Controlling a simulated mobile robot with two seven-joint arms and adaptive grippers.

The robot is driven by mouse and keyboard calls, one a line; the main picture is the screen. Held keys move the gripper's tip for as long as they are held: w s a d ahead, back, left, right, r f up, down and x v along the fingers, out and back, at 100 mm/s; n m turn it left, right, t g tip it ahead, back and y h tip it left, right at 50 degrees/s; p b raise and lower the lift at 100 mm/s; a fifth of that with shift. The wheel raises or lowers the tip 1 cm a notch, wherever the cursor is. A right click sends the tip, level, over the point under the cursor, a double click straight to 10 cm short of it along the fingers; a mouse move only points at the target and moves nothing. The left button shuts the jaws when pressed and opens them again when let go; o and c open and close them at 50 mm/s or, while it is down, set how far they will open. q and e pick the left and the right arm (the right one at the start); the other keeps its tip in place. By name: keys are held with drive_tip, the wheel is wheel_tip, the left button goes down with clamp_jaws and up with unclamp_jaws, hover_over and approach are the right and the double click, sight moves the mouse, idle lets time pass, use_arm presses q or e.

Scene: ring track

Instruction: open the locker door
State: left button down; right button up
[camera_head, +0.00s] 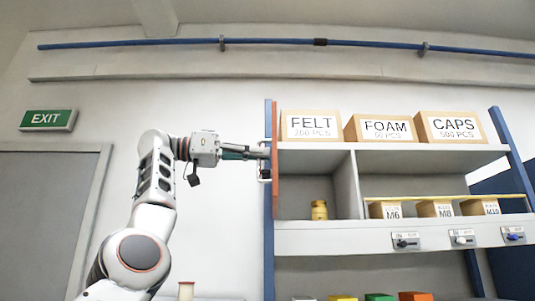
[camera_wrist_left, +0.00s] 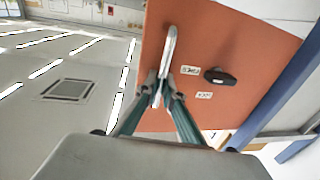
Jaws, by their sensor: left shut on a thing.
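The locker door (camera_head: 275,165) is an orange panel seen nearly edge-on at the left side of the shelf unit, swung out so the compartment shows. In the left wrist view its orange face (camera_wrist_left: 240,45) fills the upper middle, with a pale bar handle (camera_wrist_left: 170,45), a black latch (camera_wrist_left: 220,76) and small labels. My left gripper (camera_head: 262,153) is shut on the door handle; its fingers (camera_wrist_left: 163,92) close around the handle's lower part in the wrist view. My right gripper is in neither view.
A yellow jar (camera_head: 319,211) stands inside the compartment. Boxes marked FELT (camera_head: 311,125), FOAM (camera_head: 380,129) and CAPS (camera_head: 450,127) sit on top. Smaller bins (camera_head: 435,209) stand at right. The floor (camera_wrist_left: 50,60) left of the door looks clear.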

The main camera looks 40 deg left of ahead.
use_arm(q)
drive_tip(key=shift+s+a+f+p, duration=0.15)
drive_tip(key=shift+s+a, duration=0.15)
drive_tip(key=shift+a, duration=0.35)
drive_tip(key=shift+s+a+f+p, duration=0.1)
drive_tip(key=shift+s+a, duration=0.15)
drive_tip(key=shift+a, duration=0.35)
drive_tip(key=shift+s+a+f+p, duration=0.15)
drive_tip(key=shift+s+a, duration=0.15)
drive_tip(key=shift+a, duration=0.35)
drive_tip(key=c, duration=2.5)
unclamp_jaws()
drive_tip(key=shift+s+r, duration=0.2)
